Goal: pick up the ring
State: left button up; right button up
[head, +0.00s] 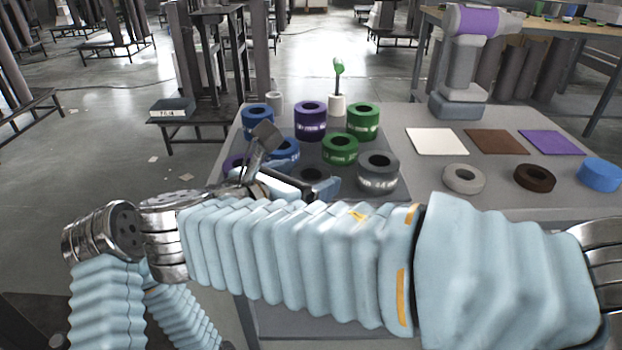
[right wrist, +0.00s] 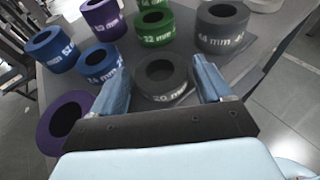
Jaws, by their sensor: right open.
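A dark grey ring (right wrist: 165,93) with a faint "20 mm" label lies on a dark mat (head: 393,150) on the table. In the head view it (head: 313,176) is partly hidden behind my right arm. My right gripper (right wrist: 161,66) is open, with one blue finger on either side of this ring in the picture; I cannot tell whether they touch it. A green ring (right wrist: 155,28), a grey ring (right wrist: 222,28), blue rings (right wrist: 52,48) and (right wrist: 100,62), and purple rings (right wrist: 105,18) and (right wrist: 65,120) stand around it. My left gripper is not in view.
White (head: 436,141), brown (head: 497,141) and purple (head: 553,142) squares lie right of the mat, with pale (head: 463,179), brown (head: 534,178) and blue (head: 600,172) rings before them. A grey device (head: 462,65) with a purple band stands behind. The neighbouring rings leave little room around the gripper.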

jog(key=shift+c, duration=0.3)
jog(key=c, duration=0.8)
jog(key=shift+r, duration=0.1)
